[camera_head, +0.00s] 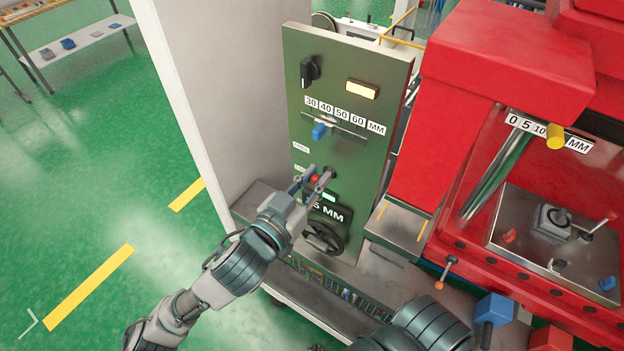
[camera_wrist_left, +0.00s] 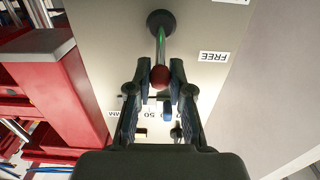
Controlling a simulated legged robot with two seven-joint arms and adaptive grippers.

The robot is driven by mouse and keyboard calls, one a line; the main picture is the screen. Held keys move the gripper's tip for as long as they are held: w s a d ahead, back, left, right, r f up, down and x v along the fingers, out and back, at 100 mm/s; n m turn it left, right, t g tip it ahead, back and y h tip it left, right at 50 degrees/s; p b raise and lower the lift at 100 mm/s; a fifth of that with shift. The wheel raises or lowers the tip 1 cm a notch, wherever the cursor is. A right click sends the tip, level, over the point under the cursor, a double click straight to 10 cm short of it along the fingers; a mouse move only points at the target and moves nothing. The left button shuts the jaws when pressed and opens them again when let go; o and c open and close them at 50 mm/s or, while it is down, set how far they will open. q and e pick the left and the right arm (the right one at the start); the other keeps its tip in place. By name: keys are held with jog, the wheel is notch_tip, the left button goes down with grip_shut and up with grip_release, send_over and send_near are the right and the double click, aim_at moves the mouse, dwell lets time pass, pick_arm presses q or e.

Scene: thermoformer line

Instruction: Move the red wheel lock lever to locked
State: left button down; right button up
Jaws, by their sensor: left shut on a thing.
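The red wheel lock lever shows its red ball knob (camera_head: 314,181) low on the green control panel (camera_head: 352,77), above the black handwheel (camera_head: 323,237). My left gripper (camera_head: 318,177) is at the knob, shut on the lever. In the left wrist view, the red knob (camera_wrist_left: 160,76) sits between the two fingertips (camera_wrist_left: 160,70). Its metal rod runs to a round black pivot (camera_wrist_left: 161,22) on the panel. A FREE label (camera_wrist_left: 213,56) lies beside the rod. The lever's pivot is mostly hidden by the gripper in the head view. My right gripper is not in view.
Above the lever are a blue slider (camera_head: 319,131) under a MM scale, a black knob (camera_head: 309,70) and a lit yellow lamp (camera_head: 362,89). The red machine (camera_head: 447,110) stands close on the right. Open green floor (camera_head: 100,200) lies left.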

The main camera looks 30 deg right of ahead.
pick_arm(q)
jog(key=shift+f, duration=0.45)
jog(key=shift+a+f+b, duration=0.3)
jog(key=shift+f+b, duration=0.05)
jog(key=shift+f, duration=0.2)
jog(key=shift+s, duration=0.1)
notch_tip(320, 180, down, 2)
jog(key=shift+a+b, duration=0.15)
jog(key=shift+b, duration=0.3)
jog(key=shift+f, duration=0.1)
